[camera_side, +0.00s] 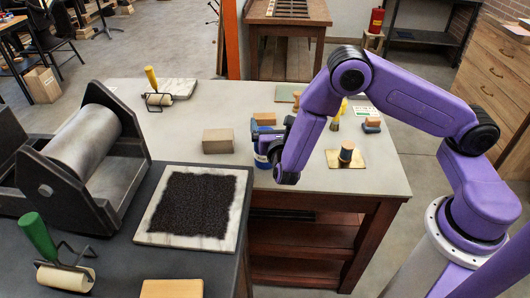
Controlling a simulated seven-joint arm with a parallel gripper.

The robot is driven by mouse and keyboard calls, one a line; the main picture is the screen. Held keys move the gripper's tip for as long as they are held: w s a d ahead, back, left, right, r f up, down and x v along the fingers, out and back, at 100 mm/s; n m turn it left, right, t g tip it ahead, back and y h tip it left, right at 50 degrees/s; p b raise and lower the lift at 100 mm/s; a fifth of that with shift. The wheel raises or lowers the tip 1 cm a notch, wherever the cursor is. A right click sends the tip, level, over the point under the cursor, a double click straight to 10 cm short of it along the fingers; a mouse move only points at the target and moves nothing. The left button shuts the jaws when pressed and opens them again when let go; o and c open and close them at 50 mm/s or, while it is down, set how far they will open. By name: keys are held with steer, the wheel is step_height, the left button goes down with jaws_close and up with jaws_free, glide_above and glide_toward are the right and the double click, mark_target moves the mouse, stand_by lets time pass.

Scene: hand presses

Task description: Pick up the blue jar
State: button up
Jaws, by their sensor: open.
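The blue jar (262,161) stands on the grey table near its front edge, left of my wrist. Only its lower part shows; my gripper hides the top. My gripper (262,139) is open, reaching left from the purple wrist, and lies right at the jar in this view. Its fingers are small and dark, so I cannot tell whether they touch the jar or are around it.
A blue block with a tan top (264,119) stands just behind my gripper. A grey-brown block (218,141) lies to the left. A dark knob on a gold plate (331,159) is to the right. The roller press (85,150) and black inked slab (193,204) are at left.

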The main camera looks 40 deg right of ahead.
steer(key=f+n, duration=0.1)
steer(key=w+a+f+n+t+y, duration=0.1)
steer(key=shift+w+f, duration=0.2)
steer(key=shift+f, duration=1.65)
step_height(320, 180, down, 4)
steer(key=shift+r, duration=0.25)
steer(key=shift+x, duration=1.05)
steer(key=shift+w+d+f, duration=0.1)
steer(key=shift+w+d, duration=0.05)
steer(key=shift+w, duration=0.25)
steer(key=c, duration=1.7)
jaws_close()
steer(key=shift+r, duration=0.2)
